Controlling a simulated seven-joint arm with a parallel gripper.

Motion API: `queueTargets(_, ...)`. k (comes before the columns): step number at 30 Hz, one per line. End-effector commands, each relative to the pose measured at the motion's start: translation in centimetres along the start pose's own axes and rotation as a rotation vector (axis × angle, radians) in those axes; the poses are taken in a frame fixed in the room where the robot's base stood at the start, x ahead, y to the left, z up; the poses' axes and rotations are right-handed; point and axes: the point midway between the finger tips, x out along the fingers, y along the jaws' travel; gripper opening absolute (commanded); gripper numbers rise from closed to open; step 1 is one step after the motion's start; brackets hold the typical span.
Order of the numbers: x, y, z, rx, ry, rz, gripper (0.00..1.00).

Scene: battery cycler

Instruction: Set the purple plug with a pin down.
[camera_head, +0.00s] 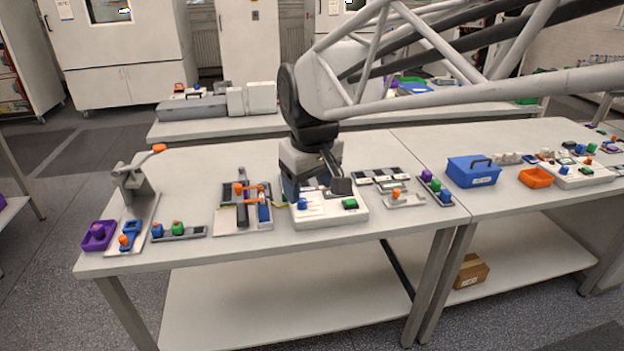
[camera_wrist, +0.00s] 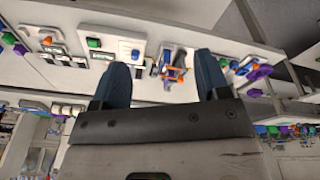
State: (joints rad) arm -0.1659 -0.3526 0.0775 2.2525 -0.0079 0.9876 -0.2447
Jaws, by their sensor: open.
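A purple plug (camera_head: 427,175) sits at the far end of a dark rack (camera_head: 433,187) right of the middle of the bench, in line with a green and a blue plug. It also shows at the left edge of the wrist view (camera_wrist: 8,38). Its pin is too small to make out. My gripper (camera_head: 316,189) is open over the white unit (camera_head: 330,214) with a blue and a green part, left of the rack and apart from it.
A tray with orange clamp parts (camera_head: 229,220) lies left of my gripper. Farther left are a short rack (camera_head: 194,233), a lever press (camera_head: 133,185) and a purple holder (camera_head: 98,236). A blue box (camera_head: 473,172) stands right of the rack.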

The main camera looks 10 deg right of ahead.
Motion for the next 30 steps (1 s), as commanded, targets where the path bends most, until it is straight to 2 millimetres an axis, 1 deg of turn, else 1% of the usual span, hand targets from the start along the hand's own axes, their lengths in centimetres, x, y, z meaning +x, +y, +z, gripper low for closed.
queueTargets(1,0.0,0.3,1.7,0.033,0.005,0.004,0.69)
queueTargets(8,0.7,0.9,8.3,0.183,0.022,0.02,0.69)
queueTargets(9,0.9,1.0,9.5,0.21,0.025,0.022,0.69)
queueTargets(12,1.4,1.0,12.3,0.275,0.032,0.029,0.69)
queueTargets(16,2.2,0.8,15.3,0.346,0.039,0.036,0.69)
queueTargets(19,2.8,0.7,17.0,0.388,0.045,0.04,0.69)
queueTargets(22,3.1,0.6,18.1,0.416,0.049,0.043,0.69)
queueTargets(25,3.3,0.6,18.6,0.429,0.049,0.044,0.69)
queueTargets(30,3.3,0.5,18.7,0.432,0.05,0.044,0.69)
